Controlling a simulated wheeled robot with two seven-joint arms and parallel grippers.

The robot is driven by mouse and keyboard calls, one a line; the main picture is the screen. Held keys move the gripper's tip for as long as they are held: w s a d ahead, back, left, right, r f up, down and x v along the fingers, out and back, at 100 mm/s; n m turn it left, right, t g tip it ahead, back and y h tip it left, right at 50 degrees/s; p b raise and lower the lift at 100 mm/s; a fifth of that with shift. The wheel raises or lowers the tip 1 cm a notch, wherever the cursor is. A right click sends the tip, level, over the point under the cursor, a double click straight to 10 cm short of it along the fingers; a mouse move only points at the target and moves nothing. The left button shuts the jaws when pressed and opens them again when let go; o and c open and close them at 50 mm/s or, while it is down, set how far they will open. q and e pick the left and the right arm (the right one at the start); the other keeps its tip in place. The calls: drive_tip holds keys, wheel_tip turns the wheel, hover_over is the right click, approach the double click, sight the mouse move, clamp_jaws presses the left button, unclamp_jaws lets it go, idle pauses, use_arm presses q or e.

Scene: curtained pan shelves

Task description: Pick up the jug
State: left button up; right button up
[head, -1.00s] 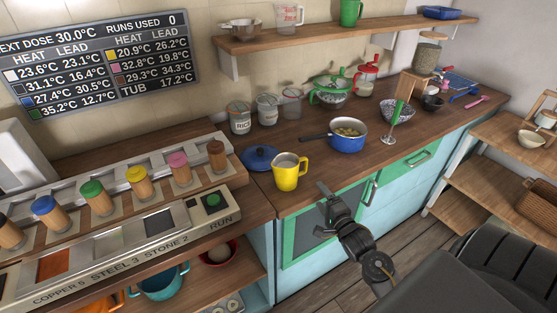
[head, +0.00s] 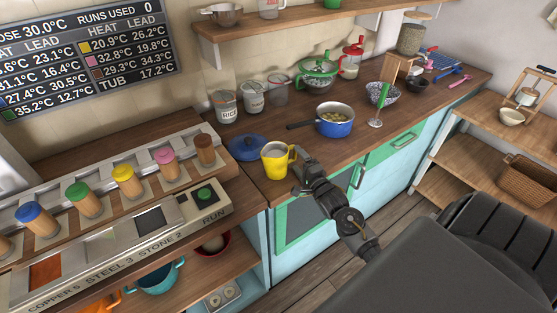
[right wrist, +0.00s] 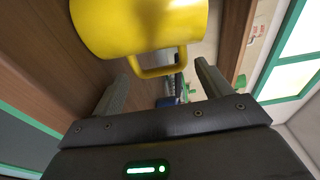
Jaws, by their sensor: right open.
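The yellow jug (head: 275,163) stands upright on the wooden counter near its front edge, with its handle on the right side. My right gripper (head: 301,162) is open beside the handle, reaching in from the lower right. In the right wrist view the jug (right wrist: 140,25) is at the top, and its handle (right wrist: 160,70) points toward the gap between the open fingers (right wrist: 165,80). The handle's end is at about fingertip level; I cannot tell whether anything touches. My left gripper is not in view.
A blue lid (head: 247,147) lies close behind the jug's left side. A blue pot (head: 335,122) with food stands to the right behind it. The console (head: 130,240) with coloured-topped cylinders is left.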

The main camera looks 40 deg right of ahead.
sight(290, 160)
drive_tip(key=shift+r, duration=0.15)
drive_tip(key=w+p, duration=0.2)
drive_tip(key=w, duration=0.2)
drive_tip(key=shift+w+a, duration=0.1)
drive_tip(key=shift+w, duration=0.25)
drive_tip(key=shift+w+f, duration=0.2)
drive_tip(key=shift+w, duration=0.05)
drive_tip(key=shift+s, duration=0.1)
drive_tip(key=shift+c, duration=0.3)
drive_tip(key=c, duration=0.9)
drive_tip(key=shift+r, duration=0.1)
drive_tip(key=shift+c, duration=1.2)
